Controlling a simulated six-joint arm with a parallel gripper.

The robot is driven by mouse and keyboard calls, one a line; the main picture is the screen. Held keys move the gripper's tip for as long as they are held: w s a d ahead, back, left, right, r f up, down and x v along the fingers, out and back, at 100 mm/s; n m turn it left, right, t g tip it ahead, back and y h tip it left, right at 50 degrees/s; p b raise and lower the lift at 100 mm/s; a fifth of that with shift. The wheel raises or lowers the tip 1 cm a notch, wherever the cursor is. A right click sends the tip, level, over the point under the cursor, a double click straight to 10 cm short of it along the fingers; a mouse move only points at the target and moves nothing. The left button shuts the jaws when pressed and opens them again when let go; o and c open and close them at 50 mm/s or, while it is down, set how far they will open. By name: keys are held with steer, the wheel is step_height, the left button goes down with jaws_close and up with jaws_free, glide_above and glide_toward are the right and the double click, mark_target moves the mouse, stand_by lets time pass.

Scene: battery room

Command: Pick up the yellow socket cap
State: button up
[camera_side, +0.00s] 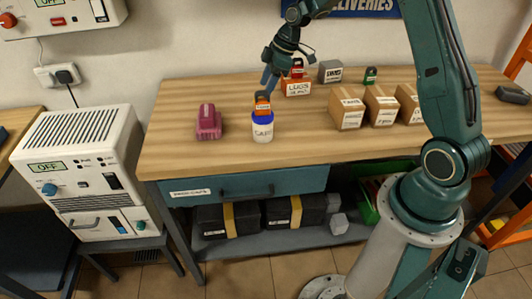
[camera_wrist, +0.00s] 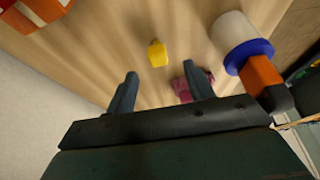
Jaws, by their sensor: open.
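The yellow socket cap (camera_wrist: 157,54) lies on the wooden bench top in the wrist view, just beyond and roughly between my fingertips. I cannot make it out in the side view. My gripper (camera_wrist: 160,72) is open, its two fingers apart with nothing between them at the tips. The cap looks apart from both fingers. In the side view my gripper (camera_side: 269,82) points down above the bench, behind the white jar, and its fingertips are partly hard to see.
A white jar with a blue band (camera_side: 262,130) carries an orange-and-dark piece (camera_side: 262,104). A magenta object (camera_side: 208,122) stands left of it and shows by the right finger (camera_wrist: 182,90). Cardboard boxes (camera_side: 346,110) stand to the right. A lugs box (camera_side: 297,88) is behind.

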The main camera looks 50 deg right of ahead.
steer(key=shift+x, duration=1.2)
steer(key=shift+x, duration=2.55)
steer(key=shift+w+d, duration=0.1)
steer(key=shift+d, duration=0.1)
steer(key=c, duration=1)
steer(key=shift+r, duration=0.15)
steer(key=shift+c, duration=0.2)
step_height(320, 180, up, 20)
